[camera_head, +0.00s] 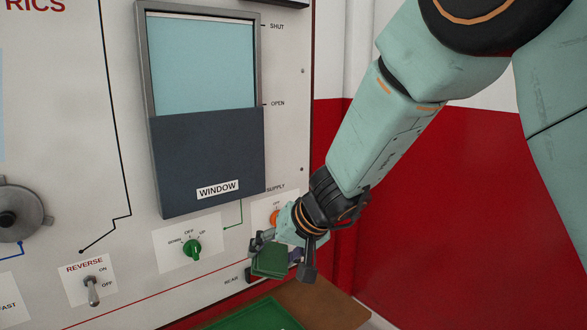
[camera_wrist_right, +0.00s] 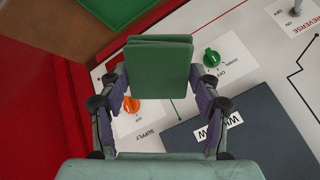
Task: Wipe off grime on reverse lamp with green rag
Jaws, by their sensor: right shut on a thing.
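The green rag (camera_head: 269,262), a folded block, is in my right gripper (camera_head: 283,258), in front of the lower right of the panel. In the right wrist view the green rag (camera_wrist_right: 160,70) sits between the two fingers of my right gripper (camera_wrist_right: 160,90), which is shut on it. The reverse switch (camera_head: 93,291) is at the lower left of the head view, well left of the rag. It also shows in the right wrist view (camera_wrist_right: 296,5). I cannot make out a reverse lamp or grime in either view. My left gripper is not in view.
A green tray (camera_head: 255,319) lies on a brown shelf (camera_head: 318,304) below the panel. The window unit (camera_head: 207,160), a green knob (camera_head: 192,249) and an orange knob (camera_head: 274,218) are close to my right gripper. A red and white wall stands to the right.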

